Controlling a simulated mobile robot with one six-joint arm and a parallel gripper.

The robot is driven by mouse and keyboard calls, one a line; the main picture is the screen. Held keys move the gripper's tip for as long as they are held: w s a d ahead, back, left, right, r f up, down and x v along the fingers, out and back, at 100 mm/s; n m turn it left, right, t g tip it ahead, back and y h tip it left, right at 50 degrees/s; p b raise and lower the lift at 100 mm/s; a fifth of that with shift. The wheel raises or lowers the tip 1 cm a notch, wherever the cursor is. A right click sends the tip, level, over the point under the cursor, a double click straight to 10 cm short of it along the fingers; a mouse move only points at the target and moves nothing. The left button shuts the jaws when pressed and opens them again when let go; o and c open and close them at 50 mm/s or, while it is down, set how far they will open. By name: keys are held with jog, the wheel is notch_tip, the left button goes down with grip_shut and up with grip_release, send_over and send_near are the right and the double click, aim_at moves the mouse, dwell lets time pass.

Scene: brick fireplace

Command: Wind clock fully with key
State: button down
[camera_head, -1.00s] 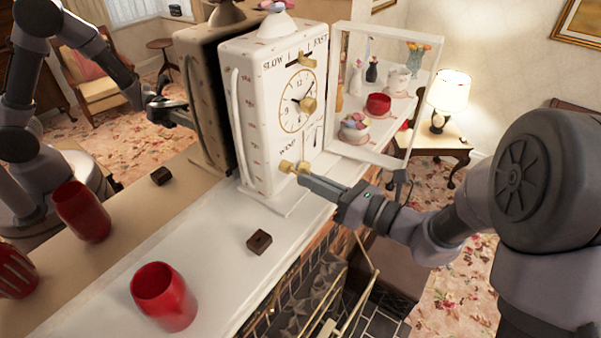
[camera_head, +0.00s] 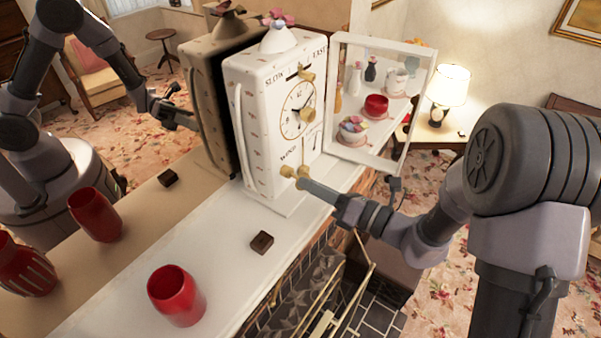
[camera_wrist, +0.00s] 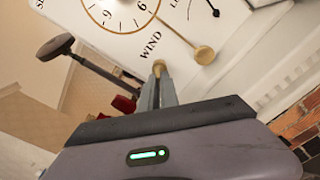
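A white clock (camera_head: 262,130) stands upright on the mantel shelf, its glazed door (camera_head: 346,160) swung open to the right. Its dial (camera_head: 298,108) has gold knobs near it, and "WIND" is lettered below. A gold winding key (camera_head: 289,171) sticks out at the lower front, below that lettering. In the wrist view the gold key end (camera_wrist: 159,67) sits between my fingertips. My gripper (camera_head: 306,184) reaches in from the right, its fingers close together and seemingly shut on the key. The gold pendulum bob (camera_wrist: 203,55) hangs just beside it. The key's far side is hidden.
A red cup (camera_head: 176,295) and a small dark brown block (camera_head: 262,242) stand on the white mantel (camera_head: 225,255) in front of the clock. A mirror behind repeats them. The fireplace opening lies below. A lit lamp (camera_head: 447,92) stands at the back right.

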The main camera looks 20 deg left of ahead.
jog(key=shift+r+m+p, duration=0.2)
jog(key=shift+m+p, duration=0.2)
jog(key=shift+p, duration=0.25)
jog(key=m+p, duration=0.2)
jog(key=shift+r+p, duration=0.1)
jog(key=shift+p, duration=0.3)
jog(key=shift+m+p, duration=0.5)
jog(key=shift+m, duration=0.2)
jog(key=shift+f, duration=0.2)
jog(key=shift+r, duration=0.1)
